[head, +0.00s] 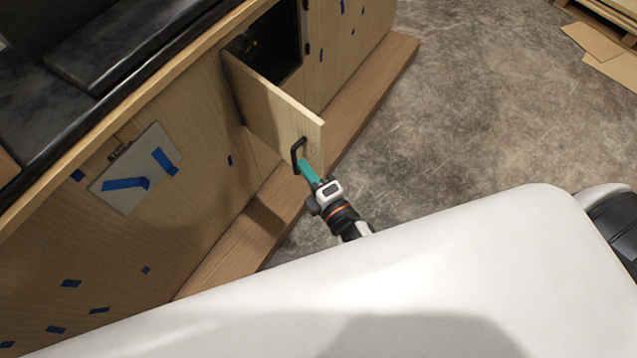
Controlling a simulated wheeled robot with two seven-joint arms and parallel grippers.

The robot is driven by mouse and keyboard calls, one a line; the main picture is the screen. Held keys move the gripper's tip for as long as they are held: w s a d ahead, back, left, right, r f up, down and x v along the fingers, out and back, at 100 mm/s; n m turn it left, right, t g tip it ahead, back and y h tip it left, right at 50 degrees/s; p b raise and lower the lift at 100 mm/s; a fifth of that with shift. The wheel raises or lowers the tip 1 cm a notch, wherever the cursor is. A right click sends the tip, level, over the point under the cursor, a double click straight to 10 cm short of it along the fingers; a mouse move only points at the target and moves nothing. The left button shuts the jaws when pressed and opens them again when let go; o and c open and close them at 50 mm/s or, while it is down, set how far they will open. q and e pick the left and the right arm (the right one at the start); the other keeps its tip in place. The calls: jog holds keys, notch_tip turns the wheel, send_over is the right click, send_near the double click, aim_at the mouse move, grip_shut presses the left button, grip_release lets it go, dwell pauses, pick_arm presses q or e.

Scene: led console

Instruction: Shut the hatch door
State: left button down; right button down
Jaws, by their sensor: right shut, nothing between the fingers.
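The hatch door (275,108) is a pale wooden panel in the console's side. It stands open, swung out from the dark opening (268,45). A black handle (297,155) is on its face near the outer end. My right gripper (308,170) has teal fingers and is shut and empty. Its fingertips are right beside the handle; I cannot tell whether they touch it. My left gripper is not in view.
The wooden console (130,235) has blue tape pieces and a black top (120,50). A wooden ledge (370,85) runs along its foot. Bare concrete floor (480,110) lies to the right. Wooden boards (595,42) lie at the upper right.

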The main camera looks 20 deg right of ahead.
aim_at(320, 162)
jog(key=shift+w+d, duration=0.35)
jog(key=shift+d, duration=0.5)
jog(key=shift+w+d, duration=0.3)
jog(key=shift+d, duration=0.5)
jog(key=shift+d+f, duration=0.1)
